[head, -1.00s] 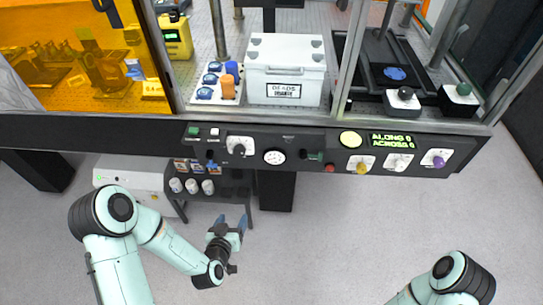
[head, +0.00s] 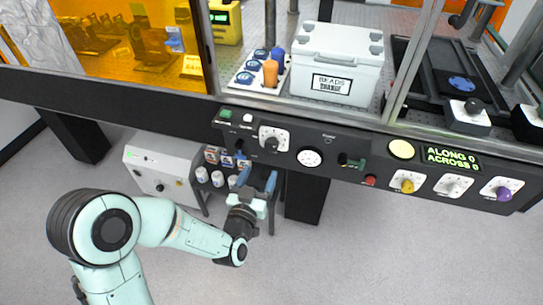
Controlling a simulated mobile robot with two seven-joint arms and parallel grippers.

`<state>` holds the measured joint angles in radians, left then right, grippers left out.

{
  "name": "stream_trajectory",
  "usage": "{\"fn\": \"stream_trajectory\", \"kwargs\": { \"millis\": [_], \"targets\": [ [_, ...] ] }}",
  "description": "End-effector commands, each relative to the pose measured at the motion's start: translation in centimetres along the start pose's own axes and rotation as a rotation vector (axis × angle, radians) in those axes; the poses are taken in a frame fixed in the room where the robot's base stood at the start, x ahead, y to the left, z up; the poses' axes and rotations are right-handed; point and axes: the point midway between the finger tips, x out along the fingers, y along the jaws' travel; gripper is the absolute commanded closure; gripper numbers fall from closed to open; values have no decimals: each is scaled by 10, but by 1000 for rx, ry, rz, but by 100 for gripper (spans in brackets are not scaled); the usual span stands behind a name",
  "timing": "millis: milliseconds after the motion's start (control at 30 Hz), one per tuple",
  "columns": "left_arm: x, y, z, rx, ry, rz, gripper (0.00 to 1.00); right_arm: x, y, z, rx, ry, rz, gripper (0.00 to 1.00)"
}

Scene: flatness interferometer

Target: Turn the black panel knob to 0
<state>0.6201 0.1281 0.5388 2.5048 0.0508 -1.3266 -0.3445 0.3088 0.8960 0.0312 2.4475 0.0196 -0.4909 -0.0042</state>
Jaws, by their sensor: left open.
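The black panel knob (head: 271,143) sits on a white dial plate on the left part of the dark front panel (head: 330,141). Its pointer setting is too small to read. My left gripper (head: 256,180) is below the knob in the picture, with its blue fingers pointing up toward the panel. The fingers are apart, with nothing between them, and they appear clear of the knob. My right gripper is not in view.
The display (head: 451,158) reads ALONG 0, ACROSS 0. A shelf with jars (head: 218,178) stands behind my gripper.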

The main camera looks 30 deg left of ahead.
Motion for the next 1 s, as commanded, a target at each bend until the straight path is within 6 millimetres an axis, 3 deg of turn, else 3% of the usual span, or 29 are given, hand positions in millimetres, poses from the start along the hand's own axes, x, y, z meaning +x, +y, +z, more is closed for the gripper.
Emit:
{"fn": "stream_trajectory", "kwargs": {
  "millis": [33, 400, 600, 1000],
  "targets": [
    [2, 0, 4, 1, 4, 0, 30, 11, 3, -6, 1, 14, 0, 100],
    [72, 0, 0, -5, 1, -2, 30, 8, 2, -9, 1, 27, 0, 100],
    [99, 0, 0, -4, 0, -1, 30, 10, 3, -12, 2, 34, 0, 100],
    [109, 0, 0, -2, -1, 0, 30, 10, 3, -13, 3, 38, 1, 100]
  ]
}}
